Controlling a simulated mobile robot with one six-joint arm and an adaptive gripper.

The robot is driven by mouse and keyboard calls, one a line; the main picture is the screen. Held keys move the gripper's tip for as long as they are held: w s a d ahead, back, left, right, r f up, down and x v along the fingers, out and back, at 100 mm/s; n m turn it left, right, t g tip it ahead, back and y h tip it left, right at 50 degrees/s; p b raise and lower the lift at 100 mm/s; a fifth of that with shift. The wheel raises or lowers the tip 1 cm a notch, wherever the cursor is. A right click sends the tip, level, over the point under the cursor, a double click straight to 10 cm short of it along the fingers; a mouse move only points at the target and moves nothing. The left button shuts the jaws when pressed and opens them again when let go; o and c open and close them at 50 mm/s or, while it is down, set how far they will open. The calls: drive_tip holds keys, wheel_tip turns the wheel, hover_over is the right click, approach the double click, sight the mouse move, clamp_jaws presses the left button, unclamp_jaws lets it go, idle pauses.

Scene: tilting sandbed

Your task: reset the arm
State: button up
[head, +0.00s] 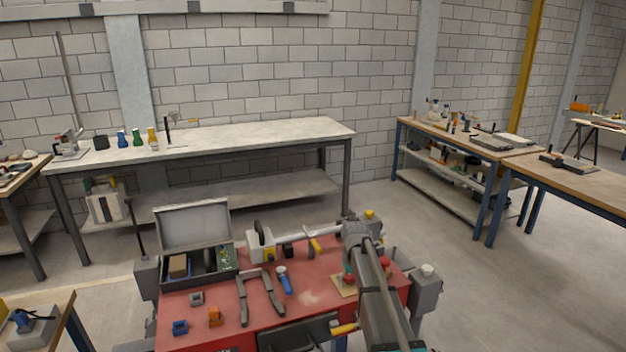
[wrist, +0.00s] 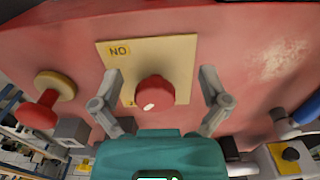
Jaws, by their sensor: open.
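My gripper (wrist: 160,74) is open, its two grey fingers spread on either side of a red button (wrist: 155,92) in the wrist view. The button stands on a yellow plate (wrist: 186,58) marked with dark letters, fixed to the red tabletop (wrist: 70,40). I see nothing held between the fingers, and contact with the button cannot be told. In the head view my arm reaches down over the right part of the red workbench (head: 312,292). The yellow plate (head: 340,291) shows there beside my arm, partly hidden by it.
An open grey case (head: 195,230) stands at the bench's back left. Black-handled pliers (head: 243,300), a blue-handled tool (head: 285,280) and small blue (head: 180,327) and orange (head: 215,317) parts lie left of my arm. A long pale table (head: 230,139) stands against the wall.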

drive_tip(key=s+d+r+m, duration=0.1)
drive_tip(key=s+m, duration=0.2)
drive_tip(key=s, duration=2.2)
drive_tip(key=shift+s+d+p, duration=0.25)
drive_tip(key=shift+p, duration=0.2)
